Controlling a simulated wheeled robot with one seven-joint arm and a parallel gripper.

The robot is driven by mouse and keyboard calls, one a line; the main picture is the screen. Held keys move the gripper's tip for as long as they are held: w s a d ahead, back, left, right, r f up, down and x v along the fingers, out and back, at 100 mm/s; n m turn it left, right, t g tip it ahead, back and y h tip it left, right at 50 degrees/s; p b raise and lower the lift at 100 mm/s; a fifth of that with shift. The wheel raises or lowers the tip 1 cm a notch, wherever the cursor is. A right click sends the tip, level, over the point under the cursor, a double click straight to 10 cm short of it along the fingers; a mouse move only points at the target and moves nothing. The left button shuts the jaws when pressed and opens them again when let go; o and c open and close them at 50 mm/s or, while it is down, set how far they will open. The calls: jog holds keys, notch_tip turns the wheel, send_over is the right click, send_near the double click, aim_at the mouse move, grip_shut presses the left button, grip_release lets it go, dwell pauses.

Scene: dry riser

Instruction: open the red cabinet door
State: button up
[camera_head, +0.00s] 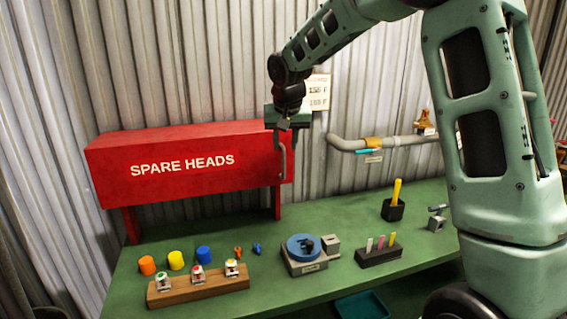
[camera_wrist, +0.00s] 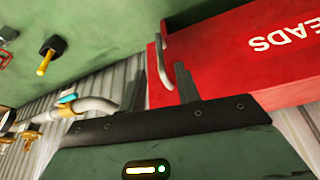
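The red cabinet (camera_head: 120,178) marked "SPARE HEADS" stands on legs above the green bench, and its front door (camera_head: 215,184) looks shut. A grey vertical bar handle (camera_head: 282,162) is at the door's right end. The handle also shows in the wrist view (camera_wrist: 166,46), upside down beside the red front. My gripper (camera_head: 286,136) is at the upper end of the handle, fingers pointing down. In the wrist view its two fingers (camera_wrist: 164,88) are spread, with the handle's near end appearing between them, closer to the right finger. I cannot tell whether they touch it.
A grey pipe (camera_head: 400,141) with a yellow fitting runs along the corrugated wall to the right. Space before the door is clear.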

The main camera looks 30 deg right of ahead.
aim_at(284, 160)
jog(key=x, duration=0.8)
jog(key=shift+w+f+p, duration=0.1)
jog(key=shift+f+p, duration=0.2)
jog(key=shift+p, duration=0.05)
grip_shut()
